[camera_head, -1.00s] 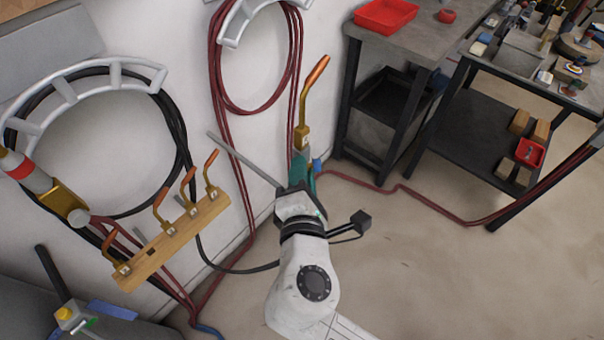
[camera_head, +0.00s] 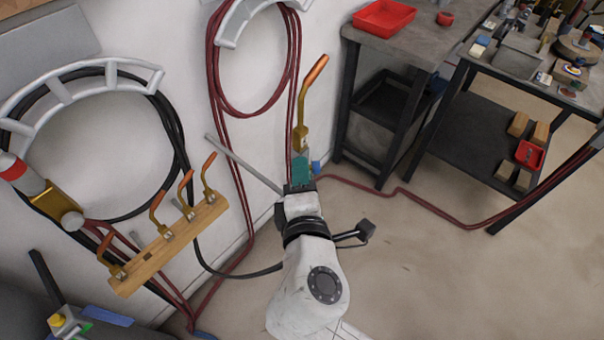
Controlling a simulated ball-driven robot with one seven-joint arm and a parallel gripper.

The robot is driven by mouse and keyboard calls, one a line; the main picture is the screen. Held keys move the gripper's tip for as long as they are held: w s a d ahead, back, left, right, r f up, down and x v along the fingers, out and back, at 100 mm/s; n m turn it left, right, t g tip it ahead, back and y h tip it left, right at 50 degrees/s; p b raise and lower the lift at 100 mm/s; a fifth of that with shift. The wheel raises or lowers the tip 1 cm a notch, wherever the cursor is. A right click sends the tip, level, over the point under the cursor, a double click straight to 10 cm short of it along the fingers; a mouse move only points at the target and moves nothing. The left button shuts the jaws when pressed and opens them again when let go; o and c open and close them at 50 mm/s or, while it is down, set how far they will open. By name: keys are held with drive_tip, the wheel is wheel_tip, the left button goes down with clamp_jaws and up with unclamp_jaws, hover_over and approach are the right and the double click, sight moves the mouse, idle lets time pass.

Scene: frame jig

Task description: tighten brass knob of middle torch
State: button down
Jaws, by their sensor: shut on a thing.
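The middle torch stands upright with an orange copper tip above a brass fitting (camera_head: 300,138). A teal section (camera_head: 301,171) lies just below the brass, at the end of my arm. My gripper (camera_head: 300,180) is shut at the torch's lower part. My wrist hides most of the jaws and the exact contact. I cannot make out the brass knob apart from the fitting. The left torch (camera_head: 54,203) has a brass body, a red band and a round knob. Part of another torch (camera_head: 62,322) with a yellow knob shows at the lower left.
A wooden rack (camera_head: 168,247) with copper tips stands left of my arm. A thin grey rod (camera_head: 243,162) slants to my wrist. Red hoses (camera_head: 217,90) hang behind the torch and run along the floor. Benches (camera_head: 415,38) stand at the right.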

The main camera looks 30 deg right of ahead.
drive_tip(key=c, duration=0.9)
unclamp_jaws()
drive_tip(key=shift+c, duration=0.2)
drive_tip(key=v, duration=1)
drive_tip(key=shift+s+a+b, duration=0.2)
drive_tip(key=shift+s+b, duration=0.15)
drive_tip(key=shift+b, duration=0.05)
drive_tip(key=s+d+f+m+g+y, duration=0.25)
drive_tip(key=d+f+m+g, duration=0.25)
drive_tip(key=d+f, duration=0.3)
drive_tip(key=s+d+f+m+g+y, duration=0.1)
drive_tip(key=s+d+f+m+g, duration=0.2)
drive_tip(key=d+f+m+g, duration=0.5)
drive_tip(key=s+a+f+m+y, duration=0.1)
drive_tip(key=s+a+f+y, duration=0.1)
drive_tip(key=s+f+y, duration=0.2)
wheel_tip(320, 180, down, 3)
drive_tip(key=shift+s+f, duration=0.15)
drive_tip(key=shift+s, duration=1.05)
